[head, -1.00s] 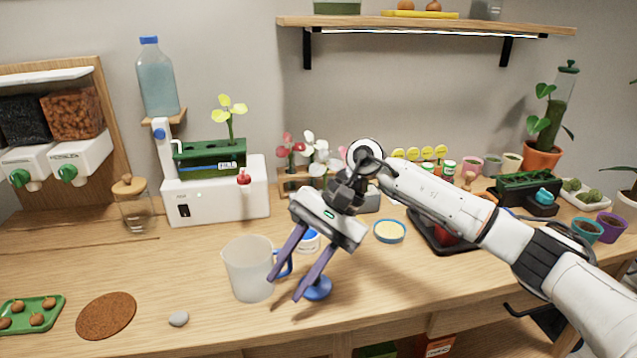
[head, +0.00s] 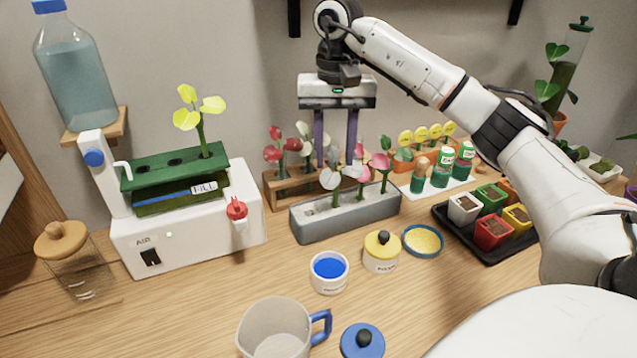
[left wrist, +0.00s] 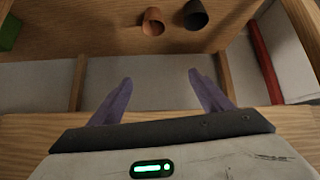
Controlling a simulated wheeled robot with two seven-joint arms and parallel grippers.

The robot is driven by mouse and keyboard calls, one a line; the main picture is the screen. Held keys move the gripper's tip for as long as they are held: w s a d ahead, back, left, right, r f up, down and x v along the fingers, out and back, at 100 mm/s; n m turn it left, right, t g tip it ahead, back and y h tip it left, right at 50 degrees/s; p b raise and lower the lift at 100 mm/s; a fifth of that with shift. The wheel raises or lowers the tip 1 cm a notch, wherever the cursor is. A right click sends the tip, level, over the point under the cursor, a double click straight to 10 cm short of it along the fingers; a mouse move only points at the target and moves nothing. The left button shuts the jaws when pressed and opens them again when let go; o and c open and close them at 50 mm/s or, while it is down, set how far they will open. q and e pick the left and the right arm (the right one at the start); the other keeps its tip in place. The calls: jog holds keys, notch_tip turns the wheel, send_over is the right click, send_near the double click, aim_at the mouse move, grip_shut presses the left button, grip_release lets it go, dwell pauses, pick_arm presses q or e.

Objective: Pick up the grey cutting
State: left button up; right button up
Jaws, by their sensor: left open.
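The grey cutting (head: 331,179) stands in the grey slotted tray (head: 345,219) at the middle of the head view, left of pink-red cuttings. My right gripper (head: 335,160) points down with its two purple fingers apart. It appears just above or behind the grey cutting. The fingertips are partly hidden by leaves, and I cannot tell the exact distance. Nothing shows held between them. My left gripper (left wrist: 160,80) shows in the left wrist view, open and empty, by a wooden edge away from the cuttings.
A wooden rack (head: 270,190) with red and white cuttings stands behind the grey tray. A white machine (head: 190,235) is to the left. In front are a yellow-lidded jar (head: 382,252), a blue-filled cup (head: 330,272) and a jug (head: 272,325). A black tray (head: 487,250) of pots is right.

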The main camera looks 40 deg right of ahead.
aim_at(337, 173)
jog(key=f, duration=0.3)
jog(key=shift+s+f, duration=0.25)
jog(key=shift+s, duration=0.15)
jog(key=shift+s+a+f+p, duration=0.1)
jog(key=shift+f+p, duration=0.3)
jog(key=shift+f, duration=2.4)
grip_shut()
